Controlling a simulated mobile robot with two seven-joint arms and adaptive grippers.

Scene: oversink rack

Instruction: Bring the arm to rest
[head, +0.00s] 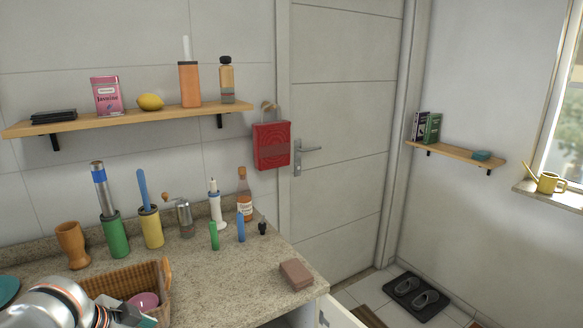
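My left arm (42,305), silver and rounded, comes in at the bottom left corner over the counter. Dark parts beside a woven basket (152,276) may belong to my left gripper, but its fingers cannot be made out, and I cannot tell whether it is open or holds anything. My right arm and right gripper are out of view.
The granite counter (235,285) carries a wooden cup (72,245), green (114,238) and yellow (151,228) holders, bottles and a brown block (296,275). A pink bowl (144,302) is in the basket. A wooden shelf (140,116) hangs above. The counter's front middle is clear.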

